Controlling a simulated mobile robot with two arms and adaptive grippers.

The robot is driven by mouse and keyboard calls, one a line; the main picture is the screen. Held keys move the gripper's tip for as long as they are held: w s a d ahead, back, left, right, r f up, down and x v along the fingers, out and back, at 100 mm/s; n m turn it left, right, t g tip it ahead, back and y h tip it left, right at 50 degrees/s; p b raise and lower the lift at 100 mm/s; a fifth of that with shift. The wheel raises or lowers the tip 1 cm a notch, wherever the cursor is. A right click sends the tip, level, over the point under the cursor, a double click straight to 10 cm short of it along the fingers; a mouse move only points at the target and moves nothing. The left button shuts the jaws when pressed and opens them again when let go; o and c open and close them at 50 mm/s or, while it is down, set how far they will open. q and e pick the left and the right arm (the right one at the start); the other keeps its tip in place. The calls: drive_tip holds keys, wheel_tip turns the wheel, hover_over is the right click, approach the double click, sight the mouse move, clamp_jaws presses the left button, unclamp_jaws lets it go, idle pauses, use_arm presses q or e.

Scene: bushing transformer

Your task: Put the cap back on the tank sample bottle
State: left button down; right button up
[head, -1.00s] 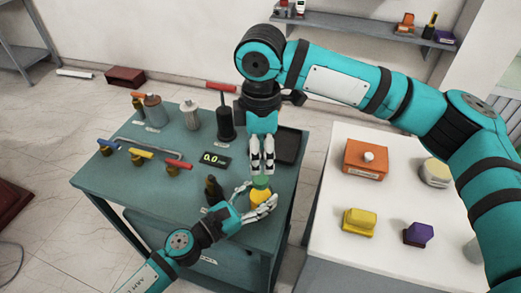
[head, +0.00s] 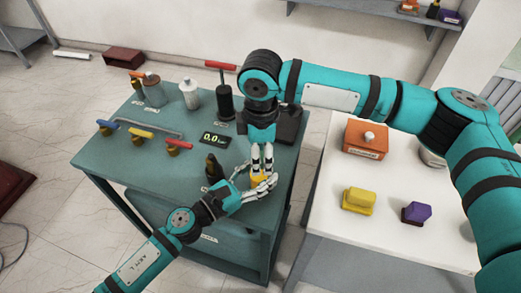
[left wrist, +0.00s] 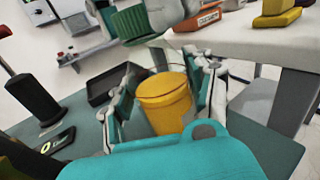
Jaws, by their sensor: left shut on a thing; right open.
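The yellow tank sample bottle (head: 258,178) is held upright over the front right of the green table, in my left gripper (head: 260,184). In the left wrist view the bottle (left wrist: 164,103) shows between the left fingers (left wrist: 160,98). The green ribbed cap (left wrist: 133,23) is above the bottle, slightly tilted and apart from the rim in that view. My right gripper (head: 262,163) points down just over the bottle, its fingers on both sides of the cap, though it reads as open. In the head view the cap is hidden by the fingers.
A dark bottle (head: 212,169) stands close to my left gripper. A display (head: 214,139), valves with coloured handles (head: 140,133) and a black tray (left wrist: 112,85) are on the green table (head: 110,160). The white table (head: 315,215) on the right holds an orange box (head: 366,139).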

drive_tip(key=shift+c, duration=0.2)
clamp_jaws()
drive_tip(key=shift+o, duration=0.9)
unclamp_jaws()
wheel_tip(320, 180, up, 12)
use_arm(q)
drive_tip(key=shift+c, duration=1.9)
unclamp_jaws()
